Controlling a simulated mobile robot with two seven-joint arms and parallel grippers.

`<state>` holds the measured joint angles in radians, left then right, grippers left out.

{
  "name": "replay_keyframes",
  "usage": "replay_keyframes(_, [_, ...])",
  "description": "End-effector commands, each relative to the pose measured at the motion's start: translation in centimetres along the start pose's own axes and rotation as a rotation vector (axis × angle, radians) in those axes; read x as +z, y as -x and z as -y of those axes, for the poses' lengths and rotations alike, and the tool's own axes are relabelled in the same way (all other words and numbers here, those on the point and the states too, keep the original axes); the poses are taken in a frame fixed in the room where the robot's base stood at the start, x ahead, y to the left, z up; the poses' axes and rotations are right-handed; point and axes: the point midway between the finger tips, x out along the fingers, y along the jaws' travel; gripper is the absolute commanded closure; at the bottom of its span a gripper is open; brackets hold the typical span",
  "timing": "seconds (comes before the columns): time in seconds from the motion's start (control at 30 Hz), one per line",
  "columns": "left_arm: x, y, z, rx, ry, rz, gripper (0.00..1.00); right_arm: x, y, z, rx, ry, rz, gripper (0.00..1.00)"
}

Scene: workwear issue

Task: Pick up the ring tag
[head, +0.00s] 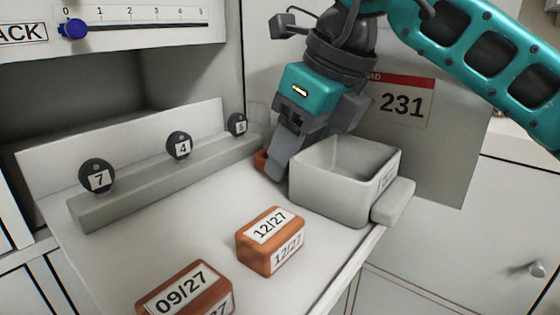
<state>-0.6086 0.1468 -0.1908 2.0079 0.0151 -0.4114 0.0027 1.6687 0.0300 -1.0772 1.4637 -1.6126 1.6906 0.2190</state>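No thing is plainly marked as the ring tag. Three round black tags with white number labels stand in a row along a grey ledge (165,185): a tag reading 7 (97,176), a tag reading 4 (179,145) and a smaller one (238,125) whose digit is hard to read. My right gripper (278,166) comes down from the upper right, its fingers at the left of the grey bin and right of the ledge's far end. The fingers overlap in this view, so their opening is unclear. My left gripper is out of view.
An open grey bin (345,200) stands on the white counter. Orange boxes marked 12/27 (270,241) and 09/27 (186,290) lie in front; another orange piece (261,160) is partly hidden by my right gripper. A scale with a blue knob (75,28) hangs above left.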

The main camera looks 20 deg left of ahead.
Motion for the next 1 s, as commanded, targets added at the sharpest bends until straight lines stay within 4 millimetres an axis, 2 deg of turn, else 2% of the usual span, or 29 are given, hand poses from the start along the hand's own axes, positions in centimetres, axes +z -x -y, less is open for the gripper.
replay_keyframes(0.03, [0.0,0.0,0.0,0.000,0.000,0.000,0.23,0.0,0.0,0.0,0.000,0.000,0.000,0.51])
replay_keyframes(0.47, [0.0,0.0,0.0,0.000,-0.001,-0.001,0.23,0.0,0.0,0.0,0.000,0.000,0.000,0.91])
replay_keyframes(0.77, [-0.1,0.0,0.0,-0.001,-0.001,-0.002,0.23,0.1,0.3,0.0,-0.001,-0.001,0.000,0.91])
replay_keyframes(0.87, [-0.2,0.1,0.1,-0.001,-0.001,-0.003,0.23,0.4,1.0,0.1,-0.002,-0.001,0.000,0.91])
replay_keyframes(1.0, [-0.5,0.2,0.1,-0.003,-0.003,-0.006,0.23,1.2,2.8,0.0,-0.002,0.000,0.001,0.91])
